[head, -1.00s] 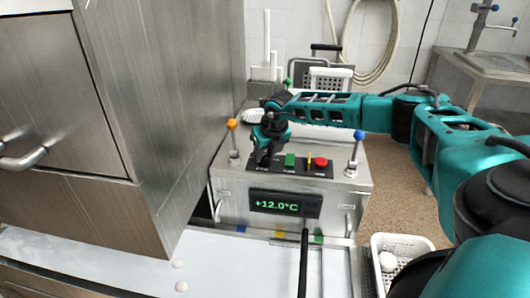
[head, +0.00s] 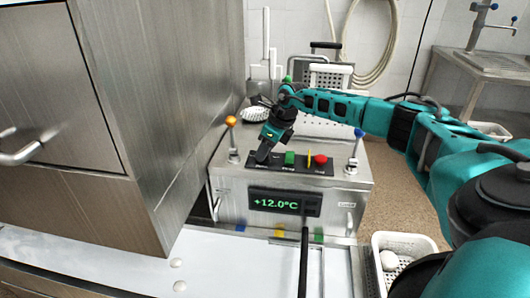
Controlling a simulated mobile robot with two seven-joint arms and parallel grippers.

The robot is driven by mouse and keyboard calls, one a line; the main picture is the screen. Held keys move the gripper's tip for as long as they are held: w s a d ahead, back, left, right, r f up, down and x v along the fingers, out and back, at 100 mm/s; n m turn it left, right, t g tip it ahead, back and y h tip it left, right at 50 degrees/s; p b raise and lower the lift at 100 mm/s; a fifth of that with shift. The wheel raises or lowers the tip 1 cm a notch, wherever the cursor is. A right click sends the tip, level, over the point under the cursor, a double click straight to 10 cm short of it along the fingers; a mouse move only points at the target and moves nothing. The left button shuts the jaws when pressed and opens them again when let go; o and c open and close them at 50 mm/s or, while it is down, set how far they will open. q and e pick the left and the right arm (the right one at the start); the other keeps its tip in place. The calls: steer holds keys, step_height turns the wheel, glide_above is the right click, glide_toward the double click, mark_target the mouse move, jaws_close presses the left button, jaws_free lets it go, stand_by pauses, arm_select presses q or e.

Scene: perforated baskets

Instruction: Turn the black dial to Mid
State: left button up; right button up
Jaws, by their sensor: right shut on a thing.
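My right gripper (head: 263,155) reaches down onto the left end of the black control panel (head: 330,170) on top of the steel machine. It is shut on the black dial there. The dial is hidden by the fingers, so its pointer and labels cannot be read. The arm comes in from the right and the wrist leans, with its top to the right of the fingertips. My left gripper is not in view.
The panel also has a green button (head: 290,159), a thin yellow part and a red button (head: 320,159). Levers with an orange knob (head: 231,121) and a blue knob (head: 359,133) flank it. The display (head: 285,203) reads +12.0°C. A white basket (head: 410,243) stands right.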

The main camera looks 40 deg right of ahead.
steer(key=shift+w+d+n+g+y+b, duration=0.15)
steer(key=shift+n+y+b, duration=0.3)
steer(key=shift+n, duration=0.65)
steer(key=shift+s+a+n+g+y+b, duration=0.1)
steer(key=shift+n+g+y+b, duration=0.15)
steer(key=shift+n+b, duration=0.65)
steer(key=shift+n, duration=0.3)
steer(key=o, duration=1)
steer(key=p+v, duration=0.2)
steer(key=v, duration=1.1)
steer(key=shift+d, duration=0.1)
